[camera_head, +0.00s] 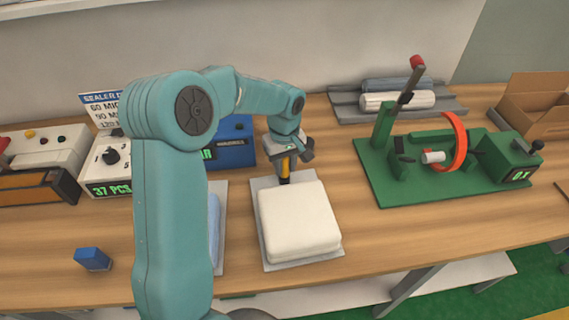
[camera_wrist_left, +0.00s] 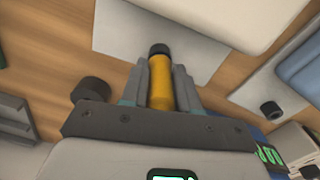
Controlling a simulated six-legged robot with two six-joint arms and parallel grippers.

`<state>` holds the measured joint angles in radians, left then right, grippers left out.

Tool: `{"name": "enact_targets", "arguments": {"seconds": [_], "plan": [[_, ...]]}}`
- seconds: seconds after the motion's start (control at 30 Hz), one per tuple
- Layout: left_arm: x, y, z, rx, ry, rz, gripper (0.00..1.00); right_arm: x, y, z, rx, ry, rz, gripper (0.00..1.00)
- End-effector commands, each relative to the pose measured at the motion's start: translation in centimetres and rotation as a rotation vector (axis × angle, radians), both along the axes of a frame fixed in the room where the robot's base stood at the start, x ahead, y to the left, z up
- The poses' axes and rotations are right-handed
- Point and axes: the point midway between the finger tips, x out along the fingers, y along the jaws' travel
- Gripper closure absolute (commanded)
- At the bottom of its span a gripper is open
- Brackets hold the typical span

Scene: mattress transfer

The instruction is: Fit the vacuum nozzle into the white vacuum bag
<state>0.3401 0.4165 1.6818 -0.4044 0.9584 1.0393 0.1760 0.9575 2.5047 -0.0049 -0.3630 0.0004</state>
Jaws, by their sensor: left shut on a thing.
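My left gripper (camera_head: 286,155) is shut on the yellow vacuum nozzle (camera_head: 285,168), which has a black tip. In the left wrist view the nozzle (camera_wrist_left: 161,88) sits between the two grey fingers, its black end pointing toward the white vacuum bag (camera_wrist_left: 215,14). In the head view the white vacuum bag (camera_head: 298,220) is a thick, rounded block on a light grey sheet (camera_head: 328,250). The nozzle tip is at or just behind the bag's back edge, over the sheet. I cannot tell whether it touches the bag. My right gripper is not in view.
A blue machine (camera_head: 236,145) stands behind the gripper. A green press (camera_head: 385,180) with an orange ring (camera_head: 458,145) is at the right. A grey rack with rolls (camera_head: 345,112) and a cardboard box (camera_head: 530,108) are at the back. A blue block (camera_head: 92,258) lies front left.

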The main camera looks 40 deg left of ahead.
Motion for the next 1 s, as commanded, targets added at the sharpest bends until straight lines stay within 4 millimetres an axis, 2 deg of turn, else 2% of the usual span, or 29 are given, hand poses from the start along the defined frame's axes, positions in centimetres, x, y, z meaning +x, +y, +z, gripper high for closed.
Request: {"name": "enact_targets", "arguments": {"seconds": [0.2,0.23,0.3,0.67,0.77,1.0], "plan": [[0.0,0.0,-0.4,0.0,0.0,0.0,1.0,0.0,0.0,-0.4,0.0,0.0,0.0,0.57],[0.0,0.0,-0.3,0.0,0.0,0.0,0.6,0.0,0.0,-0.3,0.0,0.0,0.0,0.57],[0.0,0.0,-0.3,0.0,0.0,0.0,0.4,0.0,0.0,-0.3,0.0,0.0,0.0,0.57],[0.1,0.0,0.2,0.001,-0.003,0.0,0.4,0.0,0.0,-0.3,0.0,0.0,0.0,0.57],[0.1,0.0,1.7,0.001,-0.005,0.001,0.4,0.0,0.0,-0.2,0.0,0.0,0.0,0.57],[0.1,0.0,8.0,0.001,-0.007,0.0,0.4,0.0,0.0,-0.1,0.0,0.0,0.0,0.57]]}}
